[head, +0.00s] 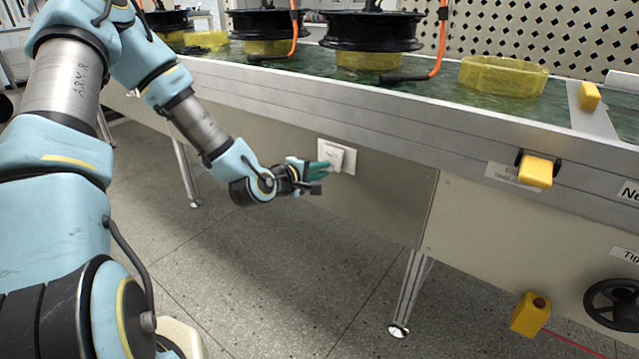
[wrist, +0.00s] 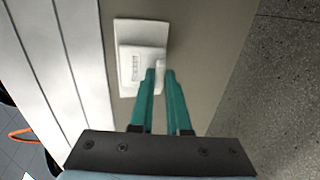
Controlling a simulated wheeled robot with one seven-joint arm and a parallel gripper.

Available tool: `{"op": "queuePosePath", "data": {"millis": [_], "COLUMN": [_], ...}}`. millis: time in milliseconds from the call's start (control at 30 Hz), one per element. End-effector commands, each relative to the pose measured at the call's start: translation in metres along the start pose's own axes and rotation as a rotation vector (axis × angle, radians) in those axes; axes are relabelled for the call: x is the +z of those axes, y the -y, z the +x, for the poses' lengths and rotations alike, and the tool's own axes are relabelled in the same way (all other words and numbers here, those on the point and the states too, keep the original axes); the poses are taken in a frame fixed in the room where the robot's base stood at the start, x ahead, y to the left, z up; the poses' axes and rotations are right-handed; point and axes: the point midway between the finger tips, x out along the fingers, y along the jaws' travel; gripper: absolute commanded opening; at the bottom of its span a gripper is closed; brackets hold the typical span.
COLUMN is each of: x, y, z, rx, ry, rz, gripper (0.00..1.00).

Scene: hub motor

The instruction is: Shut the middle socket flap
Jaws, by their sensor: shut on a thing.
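The socket flap (head: 336,153) is a small white square cover on a white wall plate (head: 325,145), set in the beige side panel below the bench edge. In the wrist view the flap (wrist: 130,68) stands out from its plate (wrist: 150,27) and has a small tab at its right edge. I cannot tell exactly how far it is swung. My gripper (head: 327,168) has green fingers reaching the flap's lower part. In the wrist view its fingertips (wrist: 160,72) are close together on the tab, which they partly hide. No other socket flap shows.
Above is the bench's metal edge (head: 400,108), with black reels and yellow rings (head: 503,75) on the green top. A yellow switch (head: 537,171), a yellow box (head: 530,314) and a black handwheel (head: 612,303) are on the right. The floor below is clear around the bench leg (head: 410,290).

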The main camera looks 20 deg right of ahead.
Motion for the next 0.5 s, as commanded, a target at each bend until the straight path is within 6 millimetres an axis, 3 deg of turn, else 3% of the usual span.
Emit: {"op": "queuePosePath", "data": {"millis": [33,500], "x": [0.001,0.001], "y": [0.012,0.013], "z": [0.005,0.018], "rx": [0.034,0.276], "ry": [0.001,0.003], "rz": [-0.004,-0.001], "gripper": [0.00,0.00]}}
